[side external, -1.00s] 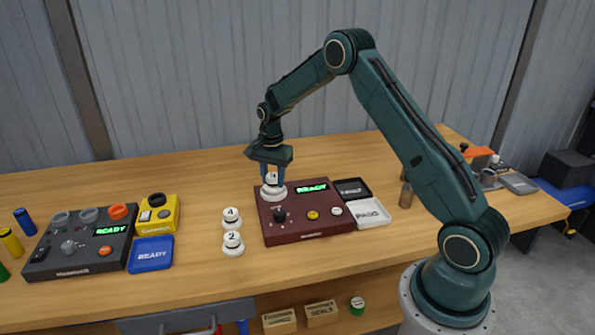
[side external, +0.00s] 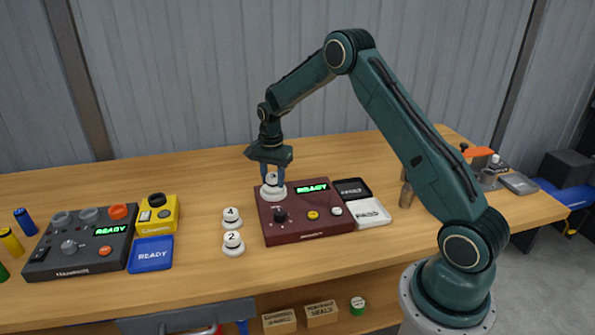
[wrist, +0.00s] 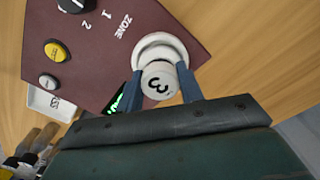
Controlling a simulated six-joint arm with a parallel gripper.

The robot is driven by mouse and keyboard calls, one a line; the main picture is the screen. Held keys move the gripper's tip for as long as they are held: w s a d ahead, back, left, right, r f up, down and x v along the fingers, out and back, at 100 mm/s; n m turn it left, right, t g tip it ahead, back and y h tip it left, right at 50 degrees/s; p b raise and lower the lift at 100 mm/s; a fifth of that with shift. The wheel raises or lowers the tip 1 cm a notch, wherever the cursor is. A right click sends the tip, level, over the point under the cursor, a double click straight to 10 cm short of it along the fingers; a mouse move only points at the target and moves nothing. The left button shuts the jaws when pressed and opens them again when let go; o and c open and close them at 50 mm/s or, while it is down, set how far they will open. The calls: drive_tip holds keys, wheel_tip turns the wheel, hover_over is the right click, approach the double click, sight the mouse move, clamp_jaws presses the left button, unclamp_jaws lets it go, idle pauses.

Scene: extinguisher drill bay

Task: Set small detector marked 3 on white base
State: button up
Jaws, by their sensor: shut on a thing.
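The small white detector marked 3 (wrist: 158,85) is between the blue fingers of my gripper (wrist: 160,92), which is shut on it. In the side view the detector (side external: 272,180) is upright at the white base (side external: 273,193), on the far left corner of the maroon panel (side external: 310,223). In the wrist view the round white base (wrist: 165,42) shows around and beyond the detector. I cannot tell whether the detector is fully seated on it. My gripper (side external: 273,172) points down from above; its fingers partly hide the detector in the side view.
Detectors marked 4 (side external: 232,218) and 2 (side external: 233,242) stand on the table left of the panel. The panel carries a black knob (side external: 280,215), a yellow button (side external: 313,215) and a READY display. Black and white trays (side external: 372,213) lie to its right. The table behind is clear.

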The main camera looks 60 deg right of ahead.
sight(273, 175)
drive_tip(key=shift+f, duration=0.6)
idle(0.6)
drive_tip(key=o, duration=0.7)
drive_tip(key=shift+o, duration=0.2)
drive_tip(key=shift+r, duration=5.5)
